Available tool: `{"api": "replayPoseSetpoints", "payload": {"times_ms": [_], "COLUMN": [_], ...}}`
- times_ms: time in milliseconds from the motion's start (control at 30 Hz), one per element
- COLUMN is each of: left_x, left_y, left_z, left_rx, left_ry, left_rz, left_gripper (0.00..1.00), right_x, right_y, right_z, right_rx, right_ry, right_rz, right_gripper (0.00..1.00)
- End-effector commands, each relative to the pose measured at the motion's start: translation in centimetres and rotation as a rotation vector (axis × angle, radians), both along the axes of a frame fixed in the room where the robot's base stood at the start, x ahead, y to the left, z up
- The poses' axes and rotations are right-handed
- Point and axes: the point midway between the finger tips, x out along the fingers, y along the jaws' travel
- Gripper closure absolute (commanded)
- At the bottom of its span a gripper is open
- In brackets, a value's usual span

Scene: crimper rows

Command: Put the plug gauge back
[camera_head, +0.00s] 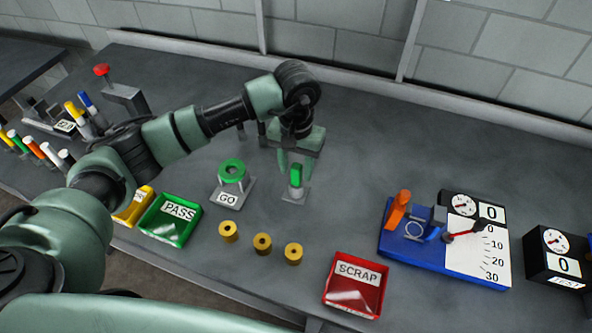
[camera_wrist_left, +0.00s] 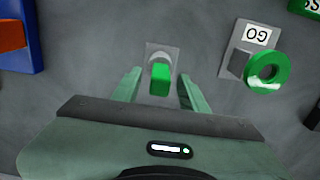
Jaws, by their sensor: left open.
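The plug gauge (camera_head: 296,176), with a green handle, stands upright on a small grey base plate (camera_head: 289,198) in the middle of the bench. My left gripper (camera_head: 294,163) points down at it, with its two green fingers open. In the left wrist view, the green handle (camera_wrist_left: 160,80) shows between the open fingers, one on each side, with no visible contact. The grey base plate (camera_wrist_left: 150,50) shows around its foot. How far down the gauge sits in its base is hidden. My right gripper is not in view.
A green ring on a GO stand (camera_head: 228,198) is close on the left. Three brass rings (camera_head: 262,243) lie in front. A green PASS tray (camera_head: 167,228), red SCRAP tray (camera_head: 365,270) and blue dial fixture (camera_head: 415,250) stand around. The bench behind is clear.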

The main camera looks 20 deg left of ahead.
Motion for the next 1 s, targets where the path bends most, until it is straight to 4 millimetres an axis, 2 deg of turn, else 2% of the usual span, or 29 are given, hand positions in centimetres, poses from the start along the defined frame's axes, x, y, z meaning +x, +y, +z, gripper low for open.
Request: {"api": "replayPoseSetpoints", "payload": {"times_ms": [33,200,400,500,667,1000], "left_x": [0.2,0.2,0.1,0.0,0.0,0.0], "left_y": [0.0,0.0,0.0,0.0,0.0,0.0], "left_z": [0.6,4.6,8.4,9.5,10.4,10.4], "left_rx": [0.001,0.001,0.002,0.002,0.001,0.001], "left_ry": [-0.007,-0.008,-0.004,-0.002,0.000,0.001], "left_rz": [-0.001,-0.001,-0.001,0.000,0.000,0.000], "left_gripper": [0.57,0.57,0.57,0.57,0.57,0.57], "right_x": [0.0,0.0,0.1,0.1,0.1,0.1], "right_y": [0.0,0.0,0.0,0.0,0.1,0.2], "right_z": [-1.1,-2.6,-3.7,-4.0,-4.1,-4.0], "right_rx": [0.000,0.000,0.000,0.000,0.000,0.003], "right_ry": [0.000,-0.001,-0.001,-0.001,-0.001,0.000], "right_rz": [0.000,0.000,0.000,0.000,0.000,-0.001], "right_gripper": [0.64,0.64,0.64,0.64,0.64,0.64]}}
